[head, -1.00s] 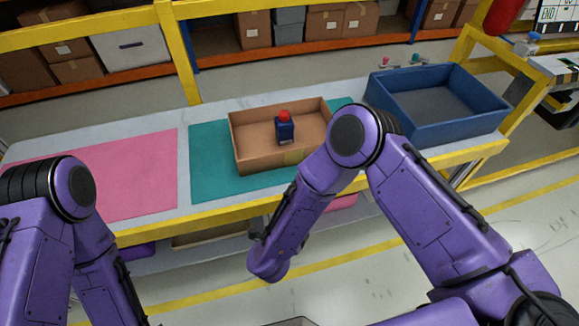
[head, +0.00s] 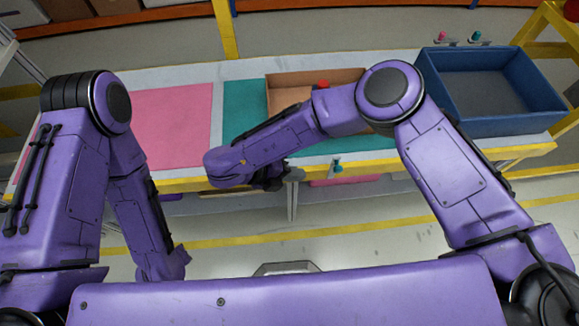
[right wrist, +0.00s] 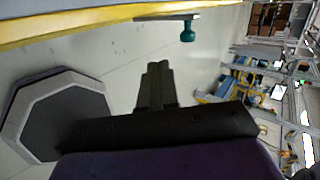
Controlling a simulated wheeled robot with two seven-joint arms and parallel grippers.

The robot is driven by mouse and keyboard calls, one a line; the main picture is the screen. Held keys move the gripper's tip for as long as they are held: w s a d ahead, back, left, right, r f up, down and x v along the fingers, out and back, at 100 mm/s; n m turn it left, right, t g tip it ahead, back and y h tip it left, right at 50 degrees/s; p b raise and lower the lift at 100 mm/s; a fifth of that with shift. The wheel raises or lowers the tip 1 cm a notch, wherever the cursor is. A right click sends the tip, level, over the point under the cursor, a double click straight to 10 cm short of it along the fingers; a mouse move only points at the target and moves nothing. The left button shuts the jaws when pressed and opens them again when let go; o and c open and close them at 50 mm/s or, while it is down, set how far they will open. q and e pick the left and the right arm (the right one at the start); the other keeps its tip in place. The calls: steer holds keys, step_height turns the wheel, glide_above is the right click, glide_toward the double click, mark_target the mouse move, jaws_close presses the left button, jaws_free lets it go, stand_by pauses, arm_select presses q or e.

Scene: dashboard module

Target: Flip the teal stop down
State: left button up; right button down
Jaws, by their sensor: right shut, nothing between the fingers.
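A teal stop (head: 337,165) with a small metal plate sits at the yellow front edge of the table, right of my right gripper. It also shows in the right wrist view (right wrist: 187,32) as a teal knob on a metal piece beside the yellow edge. I cannot tell for sure whether it is up or down. My right gripper (head: 277,178) is at the front edge, partly hidden by its own arm. In the right wrist view its fingers (right wrist: 157,78) are together and empty, apart from the stop. My left gripper is out of sight below its forearm.
A pink knob (head: 441,37) and another teal one (head: 475,37) stand at the back edge, behind the blue bin (head: 530,122). A cardboard box (head: 285,97) lies on the teal mat (head: 235,115), partly behind my right arm. The pink mat (head: 170,125) is clear.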

steer(key=w+d+f+p, duration=0.1)
steer(key=d+f+p, duration=0.1)
steer(key=d, duration=0.5)
steer(key=shift+w+d+f+p, duration=0.15)
steer(key=shift+d+p, duration=0.2)
steer(key=shift+p, duration=0.15)
